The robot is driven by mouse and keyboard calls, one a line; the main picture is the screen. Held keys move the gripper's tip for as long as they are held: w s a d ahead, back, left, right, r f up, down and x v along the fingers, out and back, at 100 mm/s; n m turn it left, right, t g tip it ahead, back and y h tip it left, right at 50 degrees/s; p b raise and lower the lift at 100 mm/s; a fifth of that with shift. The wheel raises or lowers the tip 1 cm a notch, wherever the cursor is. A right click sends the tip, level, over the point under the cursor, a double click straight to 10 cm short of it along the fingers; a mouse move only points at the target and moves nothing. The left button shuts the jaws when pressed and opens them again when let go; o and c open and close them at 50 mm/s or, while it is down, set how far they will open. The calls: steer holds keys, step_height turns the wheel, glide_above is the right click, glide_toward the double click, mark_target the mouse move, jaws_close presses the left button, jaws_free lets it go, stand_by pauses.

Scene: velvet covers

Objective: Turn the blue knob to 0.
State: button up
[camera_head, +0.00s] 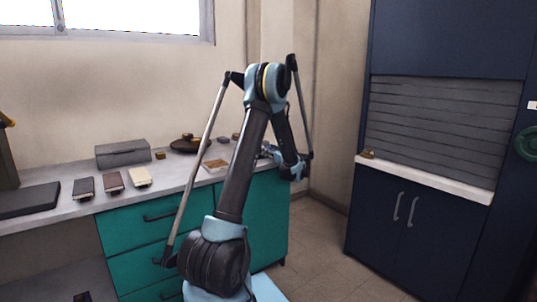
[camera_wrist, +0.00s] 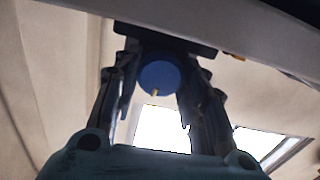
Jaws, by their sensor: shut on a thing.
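The blue knob (camera_wrist: 158,76) is a round disc in the middle of the wrist view, with a small pale mark at its lower edge in the picture. It sits by a dark plate (camera_wrist: 165,39) under a light slab edge. My gripper (camera_wrist: 160,68) has its two dark fingers on either side of the knob and is shut on it. No scale numbers can be read, so the knob's setting cannot be told. In the head view my arm hides the knob and most of the gripper, at the counter's right end.
The grey counter (camera_head: 75,207) holds a grey box (camera_head: 123,153), several small books (camera_head: 139,177) and a dark round tray (camera_head: 190,146). Teal drawers (camera_head: 155,235) stand below. A navy cabinet (camera_head: 412,235) stands to the right, with open floor (camera_head: 325,235) between.

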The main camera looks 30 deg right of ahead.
steer(key=o, duration=1.1)
steer(key=shift+c, duration=0.2)
steer(key=shift+s, duration=0.1)
steer(key=s, duration=1.1)
steer(key=shift+s+d, duration=0.35)
steer(key=shift+d, duration=0.1)
